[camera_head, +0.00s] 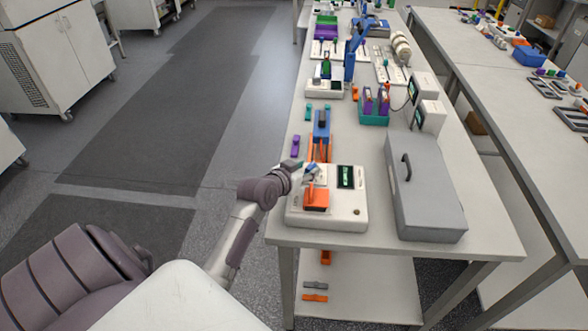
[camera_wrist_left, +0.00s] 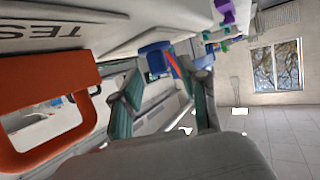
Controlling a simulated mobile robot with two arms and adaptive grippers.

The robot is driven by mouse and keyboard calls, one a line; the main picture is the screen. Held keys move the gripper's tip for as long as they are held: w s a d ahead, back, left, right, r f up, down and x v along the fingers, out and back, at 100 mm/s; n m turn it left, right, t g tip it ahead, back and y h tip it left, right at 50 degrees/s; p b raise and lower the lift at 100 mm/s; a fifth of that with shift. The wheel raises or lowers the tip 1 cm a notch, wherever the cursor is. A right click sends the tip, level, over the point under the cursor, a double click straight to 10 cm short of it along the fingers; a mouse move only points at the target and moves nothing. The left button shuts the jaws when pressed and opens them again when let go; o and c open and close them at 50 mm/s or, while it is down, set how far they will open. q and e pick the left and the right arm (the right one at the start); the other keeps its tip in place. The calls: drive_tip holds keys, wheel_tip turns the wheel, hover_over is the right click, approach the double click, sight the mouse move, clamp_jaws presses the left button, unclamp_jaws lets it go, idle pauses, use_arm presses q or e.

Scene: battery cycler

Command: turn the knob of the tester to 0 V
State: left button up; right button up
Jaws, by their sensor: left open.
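The tester (camera_head: 342,211) is a white box at the near left end of the bench, with a dark display (camera_head: 345,177) showing green characters too small to read. An orange block (camera_head: 317,197) with an upright part is on its top. A small dark round spot (camera_head: 357,212) is at its right front; I cannot tell whether this is the knob. In the left wrist view, an orange frame (camera_wrist_left: 48,72) stands beside white lettering-marked casing (camera_wrist_left: 65,33). My left gripper (camera_head: 311,172) is over the tester's back left part. Its fingers (camera_wrist_left: 170,78) are spread, with nothing visibly held.
A grey case (camera_head: 423,190) with a handle stands right of the tester. A blue device (camera_head: 321,125) on an orange stand is behind it. A teal holder (camera_head: 373,117) and small white boxes stand farther back. Open floor lies left of the bench.

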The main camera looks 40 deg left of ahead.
use_arm(q)
drive_tip(key=v, duration=0.9)
drive_tip(key=shift+s, duration=0.25)
drive_tip(key=shift+d, duration=0.1)
